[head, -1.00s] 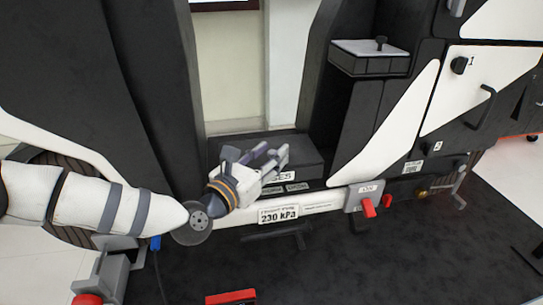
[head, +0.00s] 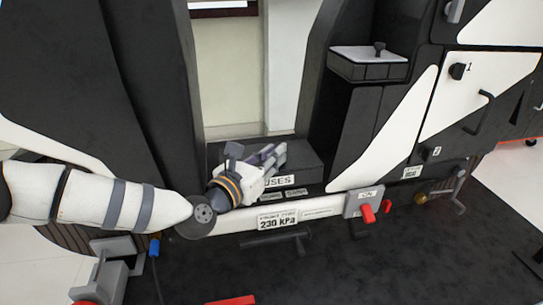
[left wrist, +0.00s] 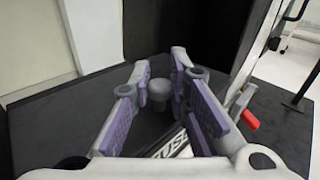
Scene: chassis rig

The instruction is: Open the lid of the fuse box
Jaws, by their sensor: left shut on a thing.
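The fuse box (head: 304,160) is a low black box in the recess of the chassis, with a white FUSES label (head: 300,180) on its front. Its black lid (left wrist: 62,112) lies flat and looks closed. In the left wrist view a grey round knob (left wrist: 159,92) stands on the lid between my fingers. My left gripper (head: 274,155) is over the box, reaching in from the left; in the wrist view its purple-padded fingers (left wrist: 159,78) are shut on the knob. In the head view the gripper hides the knob. My right gripper is not in view.
A second box with a white lid and dark knob (head: 379,49) stands higher at the right. A white door (head: 470,98) is at far right. Dark floor mat (head: 330,270) lies in front.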

